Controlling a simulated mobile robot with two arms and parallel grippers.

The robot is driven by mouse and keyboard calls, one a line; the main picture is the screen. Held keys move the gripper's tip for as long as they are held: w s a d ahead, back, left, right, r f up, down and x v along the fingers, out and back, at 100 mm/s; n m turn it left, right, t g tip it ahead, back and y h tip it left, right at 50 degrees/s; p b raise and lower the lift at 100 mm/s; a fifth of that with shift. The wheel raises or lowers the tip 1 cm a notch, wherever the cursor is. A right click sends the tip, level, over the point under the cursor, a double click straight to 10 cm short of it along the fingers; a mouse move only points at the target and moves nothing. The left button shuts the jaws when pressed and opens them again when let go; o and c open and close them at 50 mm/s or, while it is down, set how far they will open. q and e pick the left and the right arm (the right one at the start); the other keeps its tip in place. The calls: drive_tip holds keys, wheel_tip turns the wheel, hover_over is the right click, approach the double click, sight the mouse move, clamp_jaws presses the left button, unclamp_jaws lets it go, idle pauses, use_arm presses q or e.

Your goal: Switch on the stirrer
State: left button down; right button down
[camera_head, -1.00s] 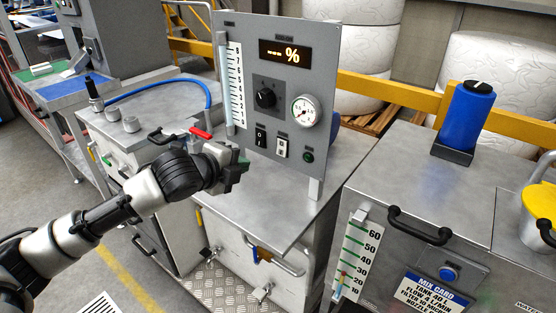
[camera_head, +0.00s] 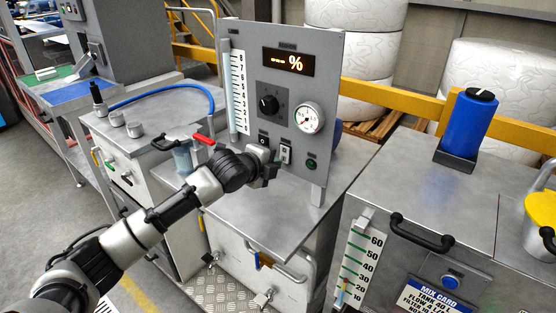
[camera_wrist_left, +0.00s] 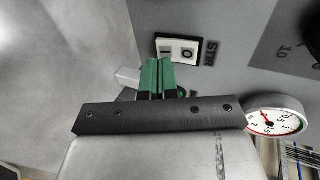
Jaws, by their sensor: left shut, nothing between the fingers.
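The grey control panel (camera_head: 312,90) stands upright on the metal bench. A white rocker switch (camera_head: 285,154) sits low on it, just above and right of my left gripper (camera_head: 273,172). In the left wrist view a white rocker switch (camera_wrist_left: 177,51), marked I and O with a partly readable "STIR" label, lies just beyond the fingertips. My left gripper (camera_wrist_left: 158,62) is shut and empty, its green fingers together and pointing at the panel. I cannot tell whether they touch the switch, or which way the rocker is tipped. My right gripper is out of view.
A black knob (camera_head: 269,104), a round gauge (camera_head: 308,118), a lit % display (camera_head: 288,62) and a dark green round fitting (camera_head: 311,164) are close by on the panel.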

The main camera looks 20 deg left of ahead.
sight(284, 154)
use_arm(q)
drive_tip(key=shift+w+d+f, duration=0.1)
drive_tip(key=shift+w+d, duration=0.1)
drive_tip(key=shift+w, duration=0.3)
drive_tip(key=shift+w+d, duration=0.2)
drive_tip(key=shift+w, duration=0.3)
drive_tip(key=shift+w+t+b, duration=0.1)
drive_tip(key=shift+t+b, duration=0.3)
drive_tip(key=shift+t, duration=0.2)
